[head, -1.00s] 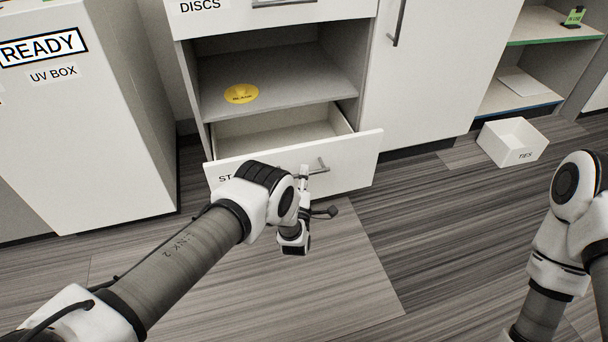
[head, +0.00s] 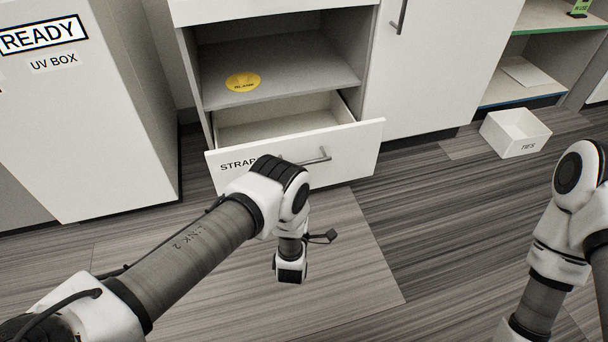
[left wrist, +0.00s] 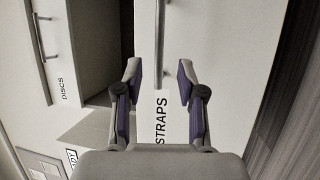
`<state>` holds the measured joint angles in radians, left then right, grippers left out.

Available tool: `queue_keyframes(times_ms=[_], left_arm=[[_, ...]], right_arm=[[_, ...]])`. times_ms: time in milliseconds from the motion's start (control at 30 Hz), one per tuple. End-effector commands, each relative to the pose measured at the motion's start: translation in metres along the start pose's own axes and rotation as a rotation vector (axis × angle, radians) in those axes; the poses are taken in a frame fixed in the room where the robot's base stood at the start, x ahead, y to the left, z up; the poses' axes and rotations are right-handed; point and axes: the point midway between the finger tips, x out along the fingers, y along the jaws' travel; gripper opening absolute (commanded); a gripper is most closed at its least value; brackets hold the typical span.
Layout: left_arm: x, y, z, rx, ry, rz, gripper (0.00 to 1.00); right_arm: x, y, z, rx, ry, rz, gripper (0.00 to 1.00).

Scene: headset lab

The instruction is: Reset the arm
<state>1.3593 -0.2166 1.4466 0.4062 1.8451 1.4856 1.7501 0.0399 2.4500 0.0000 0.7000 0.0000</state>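My left arm reaches in from the left in the head view, with its wrist in front of the open STRAPS drawer (head: 345,160). Its fingers are hidden in the head view. In the left wrist view my left gripper (left wrist: 160,82) is open and empty, its two fingers apart. It faces the white STRAPS drawer front, with the bar handle (left wrist: 160,45) ahead between the fingertips and not gripped. The handle also shows in the head view (head: 318,160). Part of my right arm shows at the right edge; its gripper is out of view.
A white UV BOX cabinet (head: 95,120) stands at left. A white TIES bin (head: 514,133) sits on the floor at right. The floor (head: 350,270) in front is clear.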

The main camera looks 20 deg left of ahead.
Motion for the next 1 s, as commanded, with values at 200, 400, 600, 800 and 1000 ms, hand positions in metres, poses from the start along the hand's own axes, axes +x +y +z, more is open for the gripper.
queue_keyframes(times_ms=[200, 400, 600, 800, 1000], left_arm=[[-0.020, 0.000, 0.000, 0.000, 0.000, 0.000, 0.39], [-0.020, 0.000, 0.000, 0.000, 0.000, 0.000, 0.39], [-0.020, 0.000, 0.000, 0.000, 0.000, 0.000, 0.39], [0.000, 0.020, -0.005, -0.003, 0.015, 0.037, 0.39], [0.029, 0.061, -0.064, 0.073, 0.042, -0.065, 0.39]], right_arm=[[0.000, 0.000, 0.000, 0.000, 0.000, 0.000, 0.40], [0.000, 0.000, 0.000, 0.000, 0.000, 0.000, 0.40], [0.000, 0.000, 0.000, 0.000, 0.000, 0.000, 0.40], [-0.003, 0.000, 0.000, 0.000, 0.000, 0.000, 0.40], [-0.013, 0.000, 0.000, 0.000, 0.000, 0.000, 0.40]])
